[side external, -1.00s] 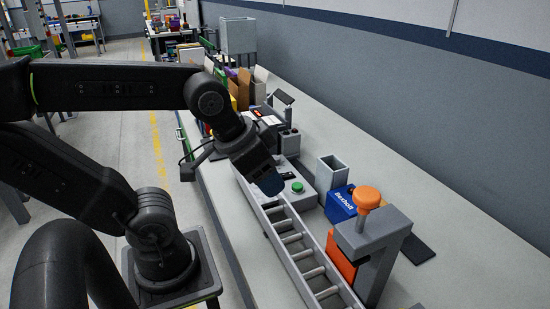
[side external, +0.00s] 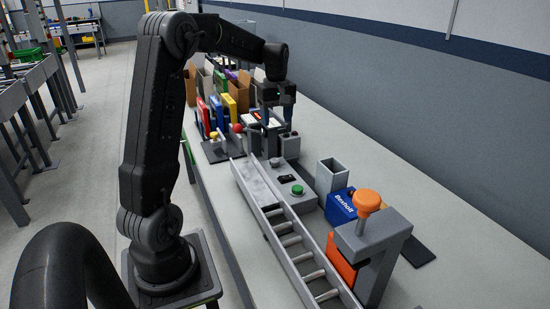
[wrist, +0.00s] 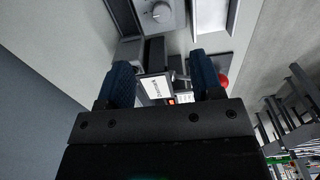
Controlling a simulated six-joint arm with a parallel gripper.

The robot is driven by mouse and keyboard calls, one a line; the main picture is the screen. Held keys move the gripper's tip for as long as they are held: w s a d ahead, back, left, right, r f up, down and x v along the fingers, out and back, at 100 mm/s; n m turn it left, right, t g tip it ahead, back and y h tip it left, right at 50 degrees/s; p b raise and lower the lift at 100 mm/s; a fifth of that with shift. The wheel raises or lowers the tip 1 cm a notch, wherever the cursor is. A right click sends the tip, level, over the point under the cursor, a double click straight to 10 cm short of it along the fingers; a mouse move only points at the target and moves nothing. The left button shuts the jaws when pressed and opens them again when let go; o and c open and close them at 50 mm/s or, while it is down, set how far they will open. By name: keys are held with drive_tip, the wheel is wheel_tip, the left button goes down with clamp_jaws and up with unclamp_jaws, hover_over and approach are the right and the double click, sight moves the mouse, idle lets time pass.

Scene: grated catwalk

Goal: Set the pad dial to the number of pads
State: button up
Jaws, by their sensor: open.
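A round dial knob (wrist: 160,12) on a grey housing shows at the top edge of the wrist view, partly cut off; its setting is too small to read. My gripper (side external: 278,122) is open, pointing down over the devices beyond the ramp. In the wrist view its two blue fingers (wrist: 156,84) stand apart, with a white lettered label (wrist: 153,88) showing between them. The dial lies off beyond the fingertips, not between them. I cannot make out the pads to count them.
A red knob (side external: 237,128) stands left of the gripper. A roller ramp (side external: 290,240), a green button (side external: 297,190), a grey bin (side external: 331,175), a blue box (side external: 341,205) and an orange-topped stand (side external: 368,200) are nearer. Coloured binders (side external: 216,113) stand behind.

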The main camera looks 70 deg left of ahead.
sight(275, 160)
drive_tip(key=f, duration=0.9)
drive_tip(key=a+f, duration=0.1)
drive_tip(key=f, duration=0.4)
drive_tip(key=shift+f, duration=0.2)
drive_tip(key=c, duration=0.9)
